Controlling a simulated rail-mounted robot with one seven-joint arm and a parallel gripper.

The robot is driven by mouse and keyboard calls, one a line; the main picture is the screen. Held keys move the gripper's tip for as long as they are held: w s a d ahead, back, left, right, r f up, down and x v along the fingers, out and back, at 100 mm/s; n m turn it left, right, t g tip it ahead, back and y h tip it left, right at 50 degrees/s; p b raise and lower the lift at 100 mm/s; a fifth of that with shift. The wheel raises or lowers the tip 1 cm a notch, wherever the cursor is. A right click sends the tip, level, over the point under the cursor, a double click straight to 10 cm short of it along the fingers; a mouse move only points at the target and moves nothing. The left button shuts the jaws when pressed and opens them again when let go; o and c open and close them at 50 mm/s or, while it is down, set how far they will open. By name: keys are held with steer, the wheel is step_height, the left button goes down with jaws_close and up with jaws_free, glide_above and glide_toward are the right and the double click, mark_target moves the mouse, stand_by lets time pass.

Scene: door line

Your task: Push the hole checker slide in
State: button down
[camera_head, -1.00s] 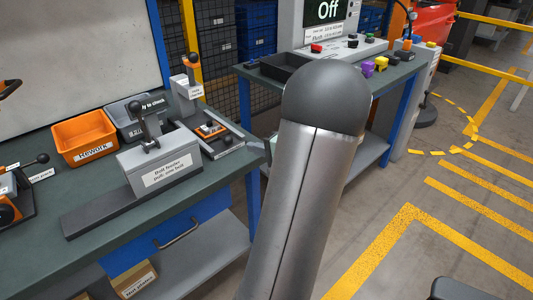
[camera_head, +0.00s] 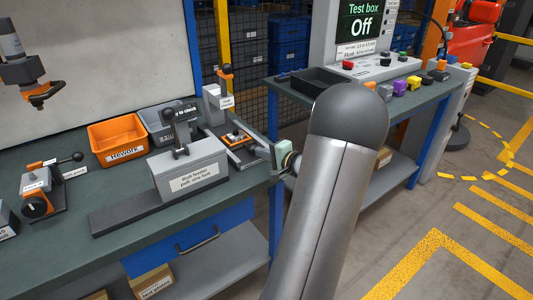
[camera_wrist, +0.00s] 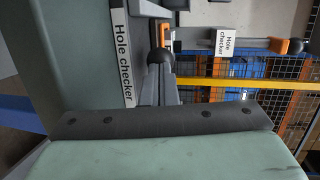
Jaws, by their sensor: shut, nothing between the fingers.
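The hole checker stands on the right part of the green bench in the head view, with a low grey base (camera_head: 243,152), an orange part on it and an upright post (camera_head: 216,103) behind. In the wrist view its long white label (camera_wrist: 124,58) runs beside a round black knob (camera_wrist: 160,61). My gripper (camera_head: 273,156) is shut and empty at the right end of the checker's base, near the bench edge. Its dark edge (camera_wrist: 165,119) and pale green body fill the bottom of the wrist view, just below the knob. I cannot tell whether it touches the slide.
A second bench at right carries a black tray (camera_head: 318,82) and the test box (camera_head: 362,28). A gap lies between the benches.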

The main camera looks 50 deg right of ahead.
mark_target(251, 142)
steer(key=w+p, duration=0.1)
steer(key=w, duration=0.1)
steer(key=w+d+p, duration=0.1)
steer(key=w, duration=0.1)
steer(key=w+d+p, duration=0.1)
steer(key=w, duration=0.1)
steer(key=shift+w+r, duration=0.1)
steer(key=shift+w, duration=0.15)
steer(key=shift+r+p, duration=0.1)
steer(key=shift+p, duration=0.2)
steer(key=shift+s+a+r+p, duration=0.1)
steer(key=shift+s+r+p, duration=0.1)
steer(key=shift+s+p, duration=0.4)
steer(key=p+v, duration=0.2)
steer(key=v, duration=1.1)
steer(key=shift+f, duration=0.2)
